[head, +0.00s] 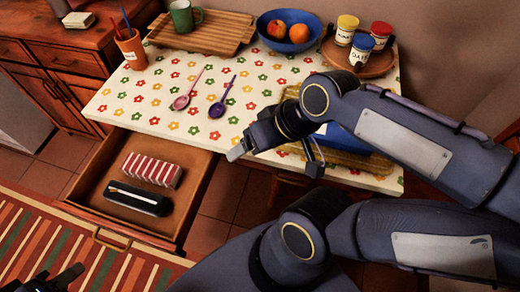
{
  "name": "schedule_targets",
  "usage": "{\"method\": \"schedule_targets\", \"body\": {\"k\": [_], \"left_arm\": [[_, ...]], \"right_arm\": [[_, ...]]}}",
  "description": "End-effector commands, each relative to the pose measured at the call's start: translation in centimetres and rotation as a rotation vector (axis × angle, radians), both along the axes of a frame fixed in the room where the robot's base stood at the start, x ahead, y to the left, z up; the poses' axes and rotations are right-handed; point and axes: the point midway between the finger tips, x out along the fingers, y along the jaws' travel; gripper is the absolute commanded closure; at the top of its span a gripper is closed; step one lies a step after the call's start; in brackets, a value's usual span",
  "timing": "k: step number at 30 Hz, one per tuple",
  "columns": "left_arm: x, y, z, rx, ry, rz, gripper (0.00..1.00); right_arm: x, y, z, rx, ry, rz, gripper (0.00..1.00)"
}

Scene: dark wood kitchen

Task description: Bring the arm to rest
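The wrist bends down and to the left.
An open drawer (192,215) below the table holds a red-striped box (152,170) and a black case (138,198). The flowered table (150,100) carries two spoons, a wooden tray (205,33), a blue fruit bowl (288,45) and jars. A blue object (340,136) lies partly hidden behind my arm.

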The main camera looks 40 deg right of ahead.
Motion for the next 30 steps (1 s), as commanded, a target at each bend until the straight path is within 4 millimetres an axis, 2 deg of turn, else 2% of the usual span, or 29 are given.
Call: {"method": "schedule_targets", "body": {"k": [4, 13, 16, 20, 27, 30], "left_arm": [[0.0, 0.0, 0.0, 0.0, 0.0, 0.0, 0.64], [0.0, 0.0, 0.0, 0.0, 0.0, 0.0, 0.64], [0.0, 0.0, 0.8, 0.0, 0.0, 0.0, 0.64], [0.0, 0.0, 3.6, 0.0, 0.0, 0.0, 0.64], [0.0, 0.0, 11.5, 0.0, -0.001, 0.0, 0.64], [0.0, 0.0, 13.3, 0.0, -0.001, 0.0, 0.64]], "right_arm": [[-1.3, -0.1, -0.8, 0.004, -0.028, -0.049, 0.22], [-1.5, -0.1, -0.8, 0.005, -0.029, -0.053, 0.22], [-1.5, -0.1, -0.1, 0.005, -0.029, -0.053, 0.22], [-1.5, -0.1, 2.7, 0.005, -0.029, -0.052, 0.22], [-1.5, -0.1, 10.7, 0.005, -0.029, -0.052, 0.22], [-1.5, -0.1, 12.4, 0.005, -0.029, -0.052, 0.22]]}}
